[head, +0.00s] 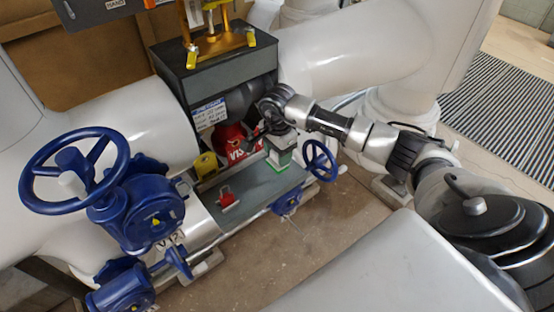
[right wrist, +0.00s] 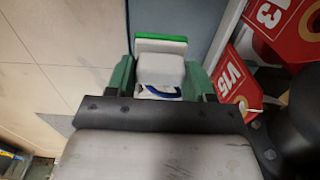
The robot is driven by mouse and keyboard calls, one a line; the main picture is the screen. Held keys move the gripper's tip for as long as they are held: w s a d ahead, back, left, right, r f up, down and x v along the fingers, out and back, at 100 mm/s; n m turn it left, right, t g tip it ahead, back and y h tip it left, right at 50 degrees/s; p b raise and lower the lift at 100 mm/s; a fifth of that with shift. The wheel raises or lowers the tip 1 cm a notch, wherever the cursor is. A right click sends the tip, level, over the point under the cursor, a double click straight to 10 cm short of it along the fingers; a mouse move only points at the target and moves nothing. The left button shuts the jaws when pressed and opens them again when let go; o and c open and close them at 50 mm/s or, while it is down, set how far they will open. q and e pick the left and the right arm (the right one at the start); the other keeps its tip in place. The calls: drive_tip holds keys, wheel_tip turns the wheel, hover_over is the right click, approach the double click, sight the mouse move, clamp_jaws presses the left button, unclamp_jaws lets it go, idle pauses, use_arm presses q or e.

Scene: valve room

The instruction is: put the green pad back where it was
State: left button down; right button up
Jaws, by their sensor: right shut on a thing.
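The green pad (head: 279,160) shows in the head view as a pale block with a green lower edge, just below my right gripper (head: 272,132). In the right wrist view the pad (right wrist: 161,45) is a white block with a green strip along its far edge. It sits between the two green fingers of my right gripper (right wrist: 160,80), which are shut on it. The pad is over or at the right part of the grey plate (head: 258,190); I cannot tell whether it touches it. My left gripper is not in view.
A red padlock-like piece (head: 226,197) and a yellow block (head: 205,165) are on or beside the plate. A small blue handwheel (head: 320,160) stands close right of the pad. Red tags (right wrist: 232,85) hang near the gripper. A large blue handwheel (head: 75,170) is at left.

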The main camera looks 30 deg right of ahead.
sight(277, 162)
drive_tip(key=shift+w+f, duration=0.25)
drive_tip(key=shift+f, duration=0.1)
wheel_tip(277, 162, down, 3)
drive_tip(key=shift+f+p, duration=0.15)
drive_tip(key=shift+p, duration=0.3)
drive_tip(key=shift+f, duration=0.3)
drive_tip(key=o, duration=0.8)
drive_tip(key=shift+r, duration=0.1)
drive_tip(key=shift+r, duration=0.45)
wheel_tip(277, 162, up, 11)
drive_tip(key=shift+r+b, duration=0.15)
drive_tip(key=shift+b, duration=0.85)
